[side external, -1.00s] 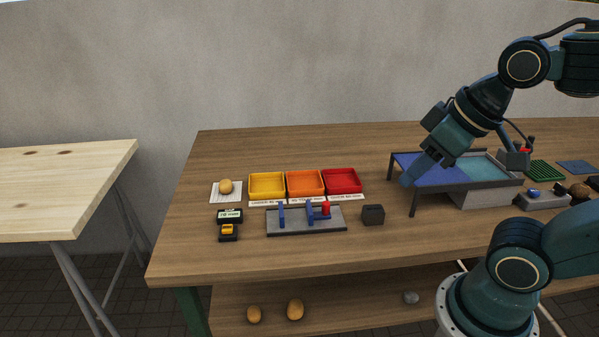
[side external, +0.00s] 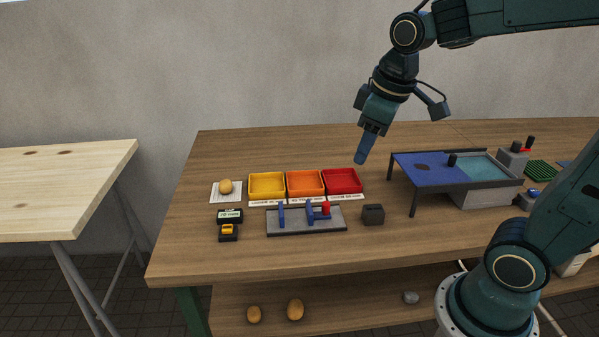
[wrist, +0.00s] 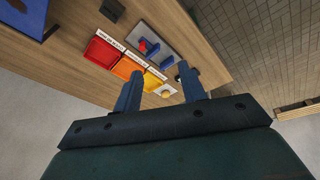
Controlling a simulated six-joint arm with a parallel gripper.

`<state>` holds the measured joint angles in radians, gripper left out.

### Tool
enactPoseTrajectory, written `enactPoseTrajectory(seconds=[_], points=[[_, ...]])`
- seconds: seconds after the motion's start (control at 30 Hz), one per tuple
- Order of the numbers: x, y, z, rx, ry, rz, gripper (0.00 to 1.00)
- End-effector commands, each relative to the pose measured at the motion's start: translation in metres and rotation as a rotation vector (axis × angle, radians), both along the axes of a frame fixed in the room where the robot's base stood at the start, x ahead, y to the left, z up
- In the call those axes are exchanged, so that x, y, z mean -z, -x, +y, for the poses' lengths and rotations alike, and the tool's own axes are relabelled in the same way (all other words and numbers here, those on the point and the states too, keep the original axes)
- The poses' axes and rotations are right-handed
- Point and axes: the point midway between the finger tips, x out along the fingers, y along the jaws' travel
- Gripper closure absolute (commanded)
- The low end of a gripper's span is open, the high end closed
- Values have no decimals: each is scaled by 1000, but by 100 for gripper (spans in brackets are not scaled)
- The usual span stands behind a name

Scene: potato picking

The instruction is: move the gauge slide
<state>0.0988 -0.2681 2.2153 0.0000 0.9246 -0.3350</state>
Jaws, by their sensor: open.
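The gauge (side external: 306,220) is a grey base plate on the table with two blue uprights. Its slide (side external: 311,211) is the right blue upright, with a red knob (side external: 326,209) beside it; a gap separates it from the left blue jaw (side external: 282,214). In the wrist view the gauge (wrist: 150,45) lies beyond the fingers, at the top. My gripper (side external: 361,160) hangs above the table behind the red tray, well apart from the gauge. In the wrist view my gripper (wrist: 160,83) has its two blue fingers spread with nothing between them.
Yellow (side external: 267,185), orange (side external: 305,184) and red (side external: 342,181) trays stand behind the gauge. A dark block (side external: 373,214) is right of it; a small yellow-and-black device (side external: 228,230) is left. A potato (side external: 226,186) sits on a white pad. A blue-topped stand (side external: 430,170) is at right.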

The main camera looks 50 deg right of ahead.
Motion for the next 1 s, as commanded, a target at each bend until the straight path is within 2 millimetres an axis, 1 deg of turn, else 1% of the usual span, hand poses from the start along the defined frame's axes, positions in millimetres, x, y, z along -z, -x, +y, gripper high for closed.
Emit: enactPoseTrajectory(seconds=[0.03,0.27,0.4,0.6,0.8,1.0], points=[[4,-10,-4,-15,4,23,59],[26,-49,-20,-98,19,105,59],[43,-72,-32,-149,23,155,59],[72,-100,-48,-221,19,220,59],[93,-116,-59,-271,14,260,59],[99,-121,-62,-287,12,271,59]])
